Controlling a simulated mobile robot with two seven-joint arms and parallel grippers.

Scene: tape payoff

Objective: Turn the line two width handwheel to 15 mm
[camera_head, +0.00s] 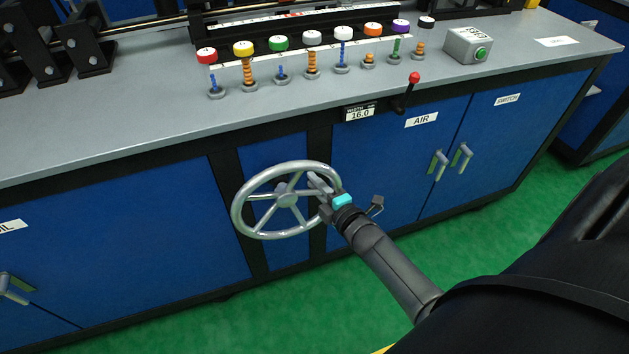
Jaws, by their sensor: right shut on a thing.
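The width handwheel (238,216) is a grey spoked wheel on the front of the blue cabinet, below the bench top. My right gripper (318,188) reaches in from the lower right and is shut on the right side of the wheel's rim, hiding a short part of it. The width display (360,113) on the bench's front edge, up and right of the wheel, reads 16.0. My left gripper is not in view.
A red-knobbed lever (414,78) stands by the display. Several coloured knobs (280,43) line the bench top (120,125), with a grey box with a green button (470,46) to their right. Cabinet door handles (438,165) stick out right of the wheel. The green floor (260,310) is clear.

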